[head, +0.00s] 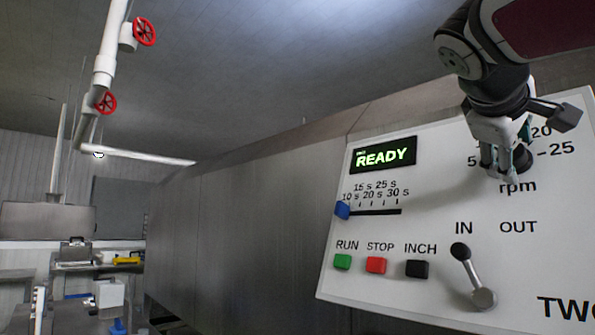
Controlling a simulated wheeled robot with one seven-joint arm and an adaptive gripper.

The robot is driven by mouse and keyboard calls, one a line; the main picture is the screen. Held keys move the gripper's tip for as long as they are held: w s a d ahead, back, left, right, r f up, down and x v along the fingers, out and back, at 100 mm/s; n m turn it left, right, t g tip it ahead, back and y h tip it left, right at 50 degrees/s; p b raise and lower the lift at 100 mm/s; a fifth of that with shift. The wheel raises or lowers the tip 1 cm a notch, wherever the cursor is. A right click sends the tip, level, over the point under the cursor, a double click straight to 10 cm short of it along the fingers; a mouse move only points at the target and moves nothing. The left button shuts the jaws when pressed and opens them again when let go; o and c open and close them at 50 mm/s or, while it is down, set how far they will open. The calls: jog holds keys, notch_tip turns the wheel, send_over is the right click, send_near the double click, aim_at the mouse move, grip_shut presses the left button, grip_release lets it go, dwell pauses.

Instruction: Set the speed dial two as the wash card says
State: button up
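The panel marked TWO (435,210) fills the right side of the head view. Its speed dial (522,158) is a dark round knob above the word "rpm", with 5, 20 and 25 legible around it. My gripper (508,162) is at the dial, with its fingers pointing down over the knob. The fingers hide much of the knob, its pointer and part of the scale. I cannot tell whether they are closed on it or only beside it. The display (384,156) reads READY in green. No wash card can be made out in this view.
Below the dial are a slider with a blue handle (342,210) at its left end, green RUN (343,262), red STOP (376,265) and black INCH (417,269) buttons, and a lever (472,275) leaning toward IN. Pipes with red valve wheels (145,32) run at upper left.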

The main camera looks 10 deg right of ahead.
jog(key=shift+r, duration=0.1)
jog(key=v, duration=1.2)
dwell(0.4)
jog(key=s+a+f+g+y+p, duration=0.1)
jog(key=s+a+f+y+p, duration=0.15)
jog(key=f, duration=0.75)
jog(key=s+a+f+g+y+p, duration=0.1)
jog(key=a+f+y+p, duration=0.2)
jog(key=f, duration=0.6)
jog(key=s+a+f+m+g+y+p, duration=0.1)
jog(key=s+a+f+y+p, duration=0.1)
jog(key=s+f, duration=0.3)
jog(key=s+a+f+g+y+p, duration=0.2)
jog(key=s+f, duration=0.4)
jog(key=f, duration=0.7)
jog(key=shift+a+m+y+p, duration=0.4)
jog(key=shift+a+y, duration=0.25)
jog(key=shift+a, duration=0.1)
